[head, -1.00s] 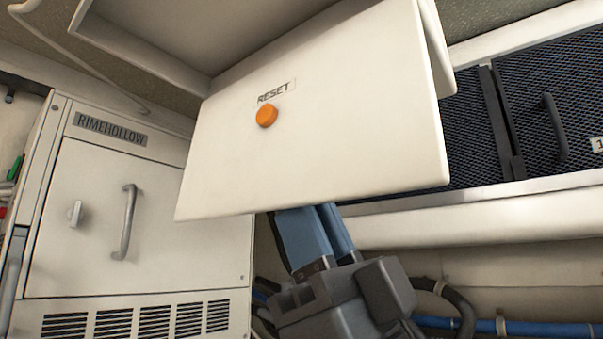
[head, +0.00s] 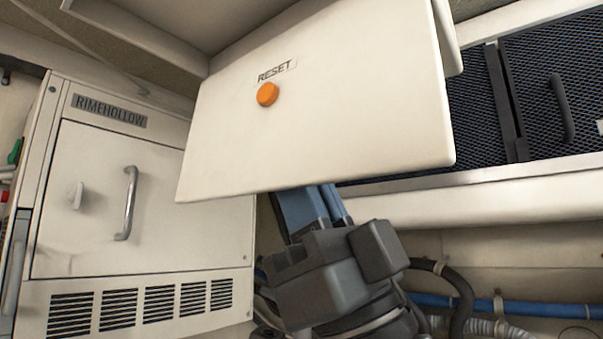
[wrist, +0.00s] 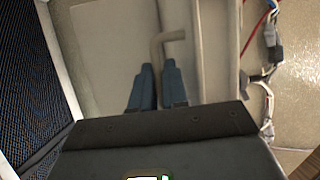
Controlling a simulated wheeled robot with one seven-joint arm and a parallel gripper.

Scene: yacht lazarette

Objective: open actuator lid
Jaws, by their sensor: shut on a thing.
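A white box-like panel (head: 330,125) with the label RESET and an orange button (head: 267,94) fills the middle of the head view. My gripper (head: 308,205) comes up from below. Its blue fingers pass behind the panel's lower edge, so their tips are hidden there. In the wrist view, my gripper (wrist: 157,80) is shut on a beige bent handle (wrist: 168,37). The handle stands out from a pale flat surface (wrist: 105,45). I cannot tell from these frames which part is the actuator lid, or how far it is open.
A white RIMEHOLLOW cabinet (head: 150,160) with a handle, latch and vents stands at left. Dark mesh doors (head: 545,90) are at right, above a pale ledge (head: 480,208). Blue hose (head: 550,310) runs low right. In the wrist view, wires and connectors (wrist: 270,50) hang at right.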

